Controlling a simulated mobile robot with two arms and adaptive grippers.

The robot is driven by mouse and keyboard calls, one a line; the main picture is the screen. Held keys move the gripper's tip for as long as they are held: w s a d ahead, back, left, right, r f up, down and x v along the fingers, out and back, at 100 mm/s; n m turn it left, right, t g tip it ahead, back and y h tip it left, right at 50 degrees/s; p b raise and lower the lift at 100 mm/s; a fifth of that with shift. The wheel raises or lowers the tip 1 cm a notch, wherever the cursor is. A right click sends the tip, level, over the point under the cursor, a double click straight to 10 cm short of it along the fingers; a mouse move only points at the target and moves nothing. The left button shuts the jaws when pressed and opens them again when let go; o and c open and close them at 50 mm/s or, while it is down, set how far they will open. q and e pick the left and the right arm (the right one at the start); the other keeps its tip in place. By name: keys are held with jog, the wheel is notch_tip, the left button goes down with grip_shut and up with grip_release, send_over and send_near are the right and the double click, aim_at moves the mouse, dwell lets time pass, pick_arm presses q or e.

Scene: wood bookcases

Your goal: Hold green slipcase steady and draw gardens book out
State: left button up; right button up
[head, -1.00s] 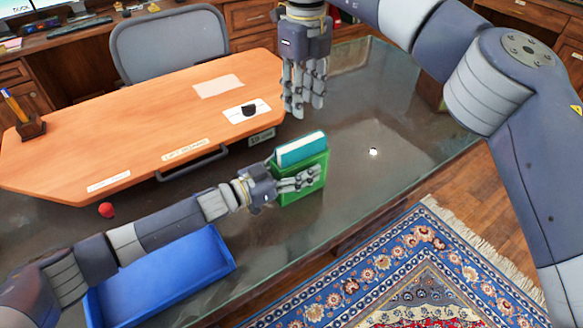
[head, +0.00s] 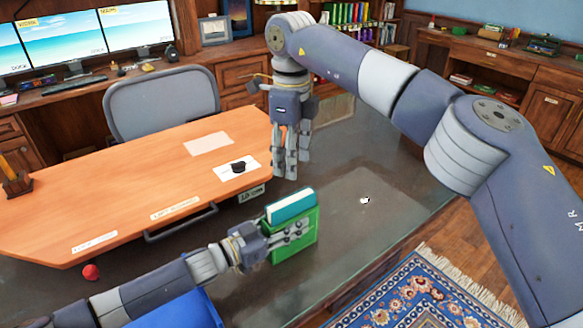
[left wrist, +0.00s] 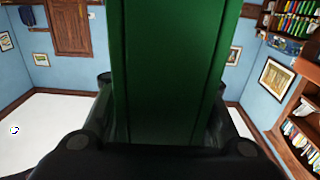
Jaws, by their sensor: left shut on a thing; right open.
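The green slipcase (head: 308,232) stands upright on the dark glass desk top, and it fills the middle of the left wrist view (left wrist: 170,70). A teal book (head: 290,207) with pale page edges sits in it, its top standing out above the case; I cannot read its title. My left gripper (head: 294,232) is shut on the slipcase from the left side. My right gripper (head: 290,172) hangs open and empty, fingers pointing down, above and behind the book and apart from it.
An orange wooden board (head: 150,185) with labels and a white card (head: 237,167) lies left of the slipcase. A blue tray (head: 185,312) is at the front, with a red ball (head: 91,272) near it. The glass desk (head: 375,190) is largely clear to the right.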

aim_at(292, 198)
notch_tip(292, 198, down, 13)
jog(key=n, duration=1.1)
jog(key=shift+r+n, duration=0.1)
jog(key=shift+n, duration=0.3)
grip_shut()
